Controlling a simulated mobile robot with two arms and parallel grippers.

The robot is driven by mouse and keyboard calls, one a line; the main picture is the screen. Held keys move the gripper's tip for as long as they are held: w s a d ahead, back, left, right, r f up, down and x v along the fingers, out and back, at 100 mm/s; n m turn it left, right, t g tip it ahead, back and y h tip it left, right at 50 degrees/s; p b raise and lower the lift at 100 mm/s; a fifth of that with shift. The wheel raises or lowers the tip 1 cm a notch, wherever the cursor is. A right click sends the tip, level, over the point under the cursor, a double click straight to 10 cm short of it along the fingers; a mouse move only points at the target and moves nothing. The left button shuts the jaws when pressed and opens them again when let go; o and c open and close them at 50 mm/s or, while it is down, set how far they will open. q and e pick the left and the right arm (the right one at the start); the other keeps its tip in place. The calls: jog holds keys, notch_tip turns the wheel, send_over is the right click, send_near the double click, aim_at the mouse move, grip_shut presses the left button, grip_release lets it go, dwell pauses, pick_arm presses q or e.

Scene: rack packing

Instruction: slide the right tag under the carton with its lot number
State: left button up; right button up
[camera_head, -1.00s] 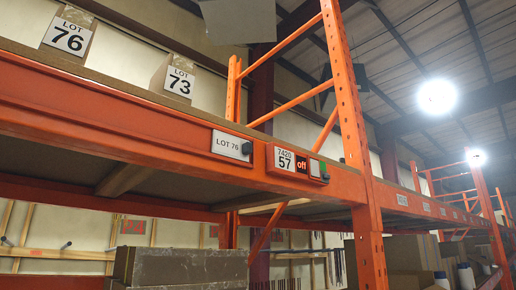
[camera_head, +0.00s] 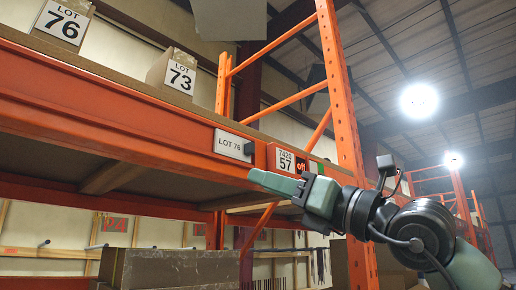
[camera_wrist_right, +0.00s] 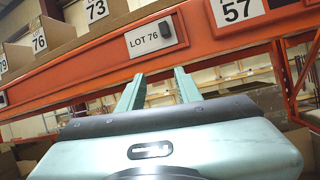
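The white LOT 76 tag (camera_head: 228,143) with a dark knob (camera_head: 249,149) is on the orange beam, right of and below the LOT 73 carton (camera_head: 173,72). The LOT 76 carton (camera_head: 61,22) stands further left on the shelf. My right gripper (camera_head: 262,180) is just below the beam, beneath the tag's right end and apart from it. In the wrist view, its two fingers (camera_wrist_right: 158,88) are spread, empty, below the LOT 76 tag (camera_wrist_right: 144,40). My left gripper is out of view.
A grey-brown box (camera_head: 170,268) is below. In the wrist view, a partly cut-off tag (camera_wrist_right: 3,98) shows at the left edge.

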aim_at(253, 148)
notch_tip(253, 148, up, 5)
jog(key=s+d+t+h, duration=0.1)
jog(key=d+t+h, duration=0.2)
jog(key=shift+m, duration=0.3)
jog(key=p+x, duration=0.5)
jog(key=x, duration=0.2)
jog(key=shift+a+r, duration=0.1)
jog(key=shift+a, duration=0.25)
jog(key=shift+w, duration=0.1)
grip_shut()
dwell(0.4)
